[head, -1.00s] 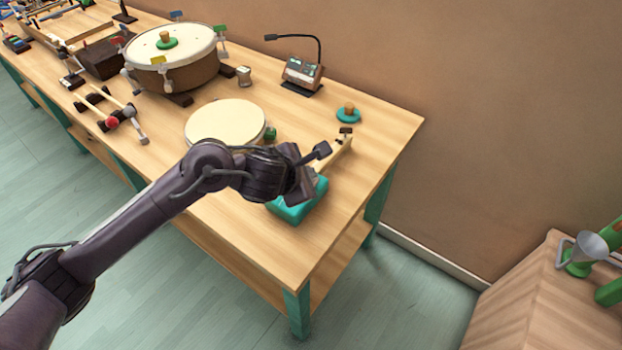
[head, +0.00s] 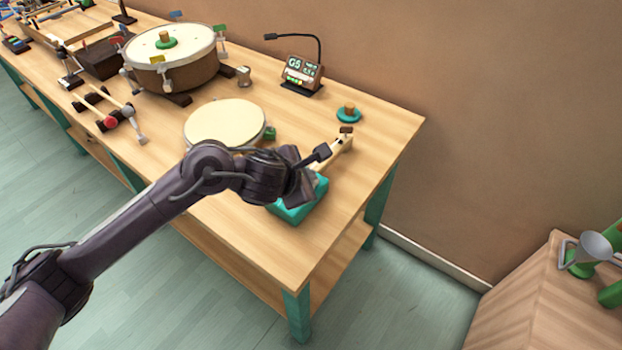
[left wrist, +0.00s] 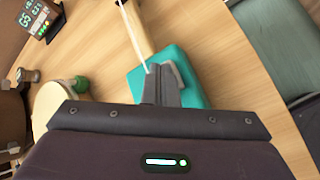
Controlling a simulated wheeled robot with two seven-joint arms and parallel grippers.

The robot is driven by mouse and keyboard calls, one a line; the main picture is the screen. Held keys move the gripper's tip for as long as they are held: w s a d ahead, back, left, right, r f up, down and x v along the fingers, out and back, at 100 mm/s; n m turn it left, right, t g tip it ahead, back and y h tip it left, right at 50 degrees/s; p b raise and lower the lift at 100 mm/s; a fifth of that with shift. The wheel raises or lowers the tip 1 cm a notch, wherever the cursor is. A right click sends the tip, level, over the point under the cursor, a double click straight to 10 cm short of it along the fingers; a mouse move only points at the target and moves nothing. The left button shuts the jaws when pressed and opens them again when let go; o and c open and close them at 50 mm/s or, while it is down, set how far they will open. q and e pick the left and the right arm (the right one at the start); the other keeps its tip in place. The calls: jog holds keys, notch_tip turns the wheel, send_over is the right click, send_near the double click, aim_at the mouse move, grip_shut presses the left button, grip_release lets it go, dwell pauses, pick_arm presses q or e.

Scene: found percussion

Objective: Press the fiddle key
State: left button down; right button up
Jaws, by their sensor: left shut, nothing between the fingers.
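The fiddle has a teal box body (head: 312,205) near the table's front right corner, with a pale wooden neck (head: 338,152) running back from it. In the left wrist view a white string (left wrist: 134,35) runs beside the neck (left wrist: 137,28), above the teal body (left wrist: 192,72). My left gripper (head: 301,190) is over the body in the head view. In the left wrist view its closed, empty fingers (left wrist: 163,78) overlap the body near the string's end. I cannot tell whether they touch it. No separate key can be made out. My right gripper is not in view.
A small display with a lamp (head: 302,73) is lit and reads G5. A teal knob (head: 348,115) lies behind the fiddle. A pale round drum (head: 224,124) and a larger drum (head: 171,70) stand to the left. The table's right front corner is bare.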

pick_arm(q)
jog(key=shift+r, duration=0.15)
jog(key=shift+r+p, duration=0.7)
jog(key=shift+r, duration=0.1)
notch_tip(320, 180, up, 5)
jog(key=p, duration=0.4)
dwell(0.4)
dwell(2.4)
